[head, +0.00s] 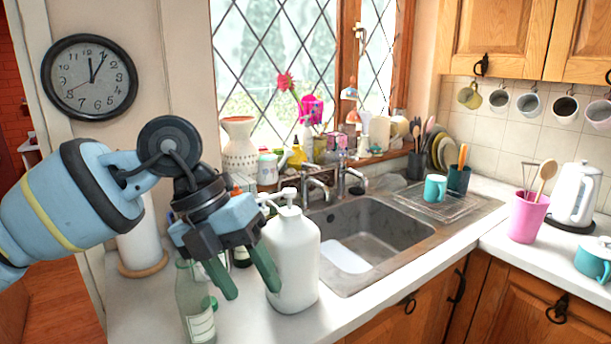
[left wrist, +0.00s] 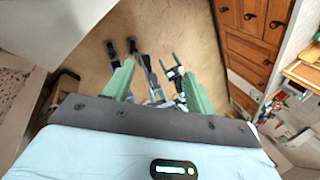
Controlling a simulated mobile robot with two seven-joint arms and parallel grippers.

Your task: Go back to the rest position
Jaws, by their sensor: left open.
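My left gripper (head: 247,281) is open and empty in the head view. Its two green fingers point down, in front of the counter, with the white pump bottle (head: 292,262) just to the right and behind them. In the left wrist view the same gripper (left wrist: 158,88) shows its two green fingers spread apart, with bare floor and parts of my own body beyond them. My right gripper is not seen in the head view.
The sink (head: 372,232) lies to the right. A pink cup (head: 528,217) and a white kettle (head: 577,193) stand further right. The front counter strip near the sink is clear.

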